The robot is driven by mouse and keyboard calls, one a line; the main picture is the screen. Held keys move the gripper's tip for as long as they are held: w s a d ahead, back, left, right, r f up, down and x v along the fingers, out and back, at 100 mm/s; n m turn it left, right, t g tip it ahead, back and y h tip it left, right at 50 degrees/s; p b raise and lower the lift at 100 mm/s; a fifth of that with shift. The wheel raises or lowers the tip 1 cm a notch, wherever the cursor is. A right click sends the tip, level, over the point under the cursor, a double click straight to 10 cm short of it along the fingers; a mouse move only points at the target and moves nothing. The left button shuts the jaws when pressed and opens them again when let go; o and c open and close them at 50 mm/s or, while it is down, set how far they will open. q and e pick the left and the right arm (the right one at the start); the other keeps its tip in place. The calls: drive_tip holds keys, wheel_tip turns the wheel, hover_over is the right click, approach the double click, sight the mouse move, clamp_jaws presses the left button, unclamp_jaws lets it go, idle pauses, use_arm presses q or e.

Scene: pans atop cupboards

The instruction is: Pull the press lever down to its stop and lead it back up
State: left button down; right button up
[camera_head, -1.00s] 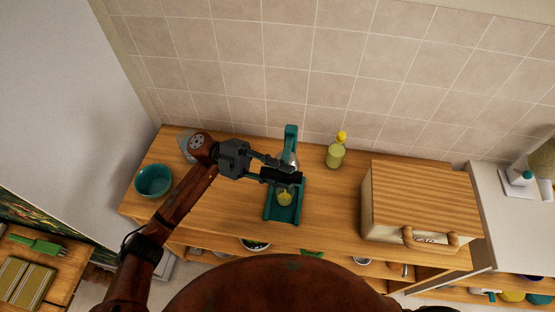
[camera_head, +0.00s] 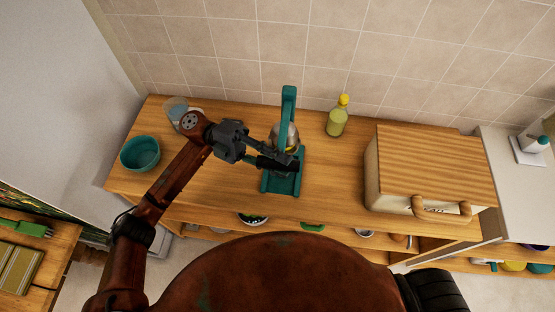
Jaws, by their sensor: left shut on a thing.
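The teal press (camera_head: 288,105) stands on the wooden cupboard top, its upright at the back and its base (camera_head: 283,186) toward me. A silvery rounded part shows in front of the upright, with a bit of yellow under it. The press lever ends in a dark grip (camera_head: 279,165) above the base. My left gripper (camera_head: 280,158) reaches in from the left and is shut on this lever grip. The fingers hide much of the lever and the middle of the press. My right gripper does not show.
A teal bowl (camera_head: 140,153) and a clear container (camera_head: 177,110) stand on the left. A yellow-capped bottle (camera_head: 337,117) stands right of the press, and a wooden bread box (camera_head: 430,165) is further right. The tiled wall is close behind.

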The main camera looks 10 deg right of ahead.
use_arm(q)
drive_tip(key=shift+f, duration=0.25)
drive_tip(key=c, duration=1.9)
unclamp_jaws()
drive_tip(key=shift+c, duration=0.2)
drive_tip(key=shift+o, duration=1.3)
drive_tip(key=v, duration=1.2)
